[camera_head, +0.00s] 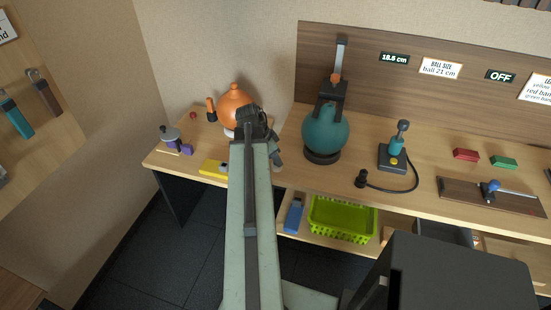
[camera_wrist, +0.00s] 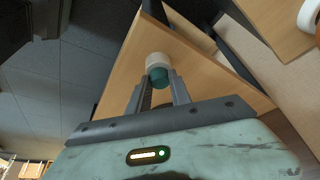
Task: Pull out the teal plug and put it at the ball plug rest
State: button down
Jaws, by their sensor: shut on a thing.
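My gripper (camera_wrist: 160,84) is shut on the teal plug (camera_wrist: 158,75) in the wrist view. The plug has a teal end between the fingertips and a wide white end beyond them. It is held apart from the teal ball, with wood surfaces behind it. In the head view the arm's dark wrist hides the plug and the fingertips. The teal ball (camera_head: 324,133) sits on a black ring under a dark clamp on the bench. I cannot tell which thing is the ball plug rest.
An orange ball (camera_head: 236,97) stands left of the teal ball, partly behind my arm. A yellow block (camera_head: 212,168) lies at the bench's front edge. A pump (camera_head: 396,148) with a hose stands at right. A green basket (camera_head: 342,217) is on the lower shelf.

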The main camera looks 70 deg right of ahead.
jog(key=c, duration=1.1)
grip_release()
jog(key=p+v, duration=0.7)
jog(key=v, duration=0.1)
jog(key=shift+f, duration=0.1)
